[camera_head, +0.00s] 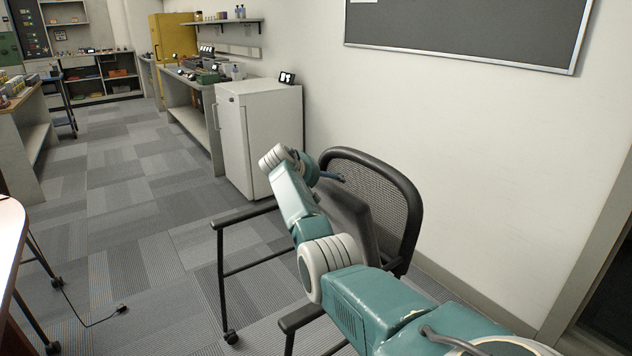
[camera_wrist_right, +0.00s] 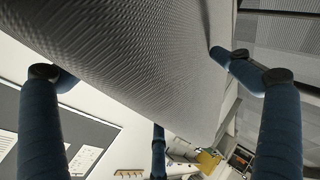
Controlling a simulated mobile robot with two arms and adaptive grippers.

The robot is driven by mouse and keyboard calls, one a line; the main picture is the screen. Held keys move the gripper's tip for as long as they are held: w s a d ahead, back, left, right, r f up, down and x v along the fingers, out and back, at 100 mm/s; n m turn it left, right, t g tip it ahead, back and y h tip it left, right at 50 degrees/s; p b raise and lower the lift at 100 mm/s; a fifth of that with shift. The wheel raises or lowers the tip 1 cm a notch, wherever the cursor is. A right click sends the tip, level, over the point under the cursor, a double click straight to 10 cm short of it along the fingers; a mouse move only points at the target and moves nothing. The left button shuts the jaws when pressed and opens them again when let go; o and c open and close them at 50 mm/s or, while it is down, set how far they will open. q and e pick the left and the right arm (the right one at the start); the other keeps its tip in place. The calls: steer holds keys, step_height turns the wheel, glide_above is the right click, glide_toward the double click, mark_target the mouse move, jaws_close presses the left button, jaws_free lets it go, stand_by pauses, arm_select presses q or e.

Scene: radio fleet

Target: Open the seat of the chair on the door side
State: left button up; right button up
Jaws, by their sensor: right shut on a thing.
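The chair (camera_head: 400,205) stands against the wall, with a black mesh back and black armrests on a caster frame. Its dark grey padded seat (camera_head: 352,215) is tilted steeply up near the backrest, partly hidden by my teal right arm. My right gripper (camera_head: 328,178) is at the upper part of the seat. In the right wrist view the ribbed grey seat (camera_wrist_right: 140,60) fills the upper middle, with the blue fingers of my right gripper (camera_wrist_right: 160,88) around its edges. The gripper is shut on the seat. My left gripper is not in view.
A white cabinet (camera_head: 262,135) stands behind the chair along the wall. A table edge (camera_head: 10,235) is at the left, with a cable (camera_head: 90,322) on the floor near it. The carpet (camera_head: 150,215) between is clear. A door frame (camera_head: 585,265) is at the right.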

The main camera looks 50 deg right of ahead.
steer(key=shift+s+d+f, duration=0.15)
steer(key=shift+s+f, duration=0.35)
steer(key=shift+a+r, duration=0.2)
steer(key=shift+a, duration=0.2)
steer(key=v, duration=0.6)
steer(key=r+v, duration=0.1)
steer(key=v, duration=0.3)
steer(key=shift+w+d, duration=0.1)
steer(key=shift+d, duration=0.1)
steer(key=shift+c, duration=0.5)
steer(key=shift+w+a+r, duration=0.1)
steer(key=shift+a+r, duration=0.25)
steer(key=shift+a, duration=0.4)
steer(key=shift+w, duration=0.1)
